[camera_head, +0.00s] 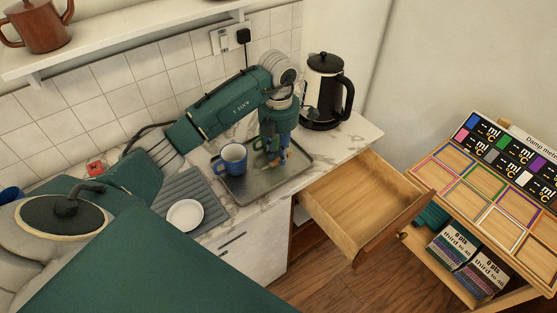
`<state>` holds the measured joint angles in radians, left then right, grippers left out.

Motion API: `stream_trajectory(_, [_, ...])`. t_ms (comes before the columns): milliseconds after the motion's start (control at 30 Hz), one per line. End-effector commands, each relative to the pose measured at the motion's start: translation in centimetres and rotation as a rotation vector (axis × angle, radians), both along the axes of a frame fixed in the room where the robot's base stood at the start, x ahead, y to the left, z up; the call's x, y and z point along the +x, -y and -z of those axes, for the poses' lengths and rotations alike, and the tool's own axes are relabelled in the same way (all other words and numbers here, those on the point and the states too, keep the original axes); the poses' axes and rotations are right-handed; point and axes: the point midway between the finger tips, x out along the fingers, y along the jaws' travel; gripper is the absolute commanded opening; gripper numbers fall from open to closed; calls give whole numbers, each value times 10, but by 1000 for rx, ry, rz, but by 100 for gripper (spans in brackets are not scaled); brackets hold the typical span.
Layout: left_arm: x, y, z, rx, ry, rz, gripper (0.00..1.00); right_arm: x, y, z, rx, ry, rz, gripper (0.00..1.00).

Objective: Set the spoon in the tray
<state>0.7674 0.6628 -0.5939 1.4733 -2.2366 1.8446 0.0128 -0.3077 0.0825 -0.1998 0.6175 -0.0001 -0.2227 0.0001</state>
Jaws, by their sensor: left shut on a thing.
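The grey metal tray (240,192) lies on the marble counter, with a blue mug (232,160) standing on its left part. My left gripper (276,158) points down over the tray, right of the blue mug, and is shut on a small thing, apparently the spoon. The spoon is too small and too covered by the fingers to make out clearly. I cannot tell whether it touches the tray. A green, mug-like shape shows partly behind the gripper. My right gripper is not in view.
A black and steel kettle (324,95) stands behind and right of the tray. A white plate (185,216) and a grey ribbed mat (205,190) lie to the left. An empty wooden drawer (358,200) stands open at the right. A wooden display rack (450,160) is farther right.

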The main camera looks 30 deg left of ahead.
Motion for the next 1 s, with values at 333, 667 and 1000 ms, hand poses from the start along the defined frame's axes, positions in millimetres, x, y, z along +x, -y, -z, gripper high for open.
stream_trajectory(333, [-1,1,40,0,-2,1,1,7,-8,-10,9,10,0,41])
stream_trajectory(667, [-1,0,44,1,-2,1,1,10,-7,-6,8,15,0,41])
stream_trajectory(1000, [-1,0,43,1,-2,1,37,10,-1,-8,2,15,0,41])
